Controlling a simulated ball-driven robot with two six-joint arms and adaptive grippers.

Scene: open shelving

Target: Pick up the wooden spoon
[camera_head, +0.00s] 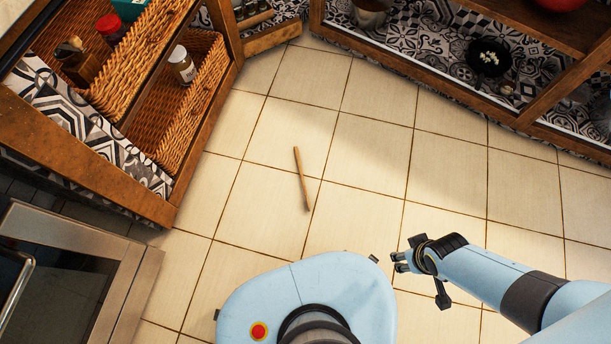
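The wooden spoon (301,178) lies on the tiled floor near the middle of the head view, as a thin brown stick pointing nearly up and down in the picture. My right gripper (398,261) is to the lower right of the spoon, apart from it, at the end of the light blue arm that comes in from the right. Its dark fingers point left, and nothing shows held in them. They are too small to tell whether they are parted. My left gripper is not in view.
Open wooden shelving with wicker baskets (200,98) stands at the upper left. A metal oven (75,275) is at the lower left. The floor around the spoon is clear.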

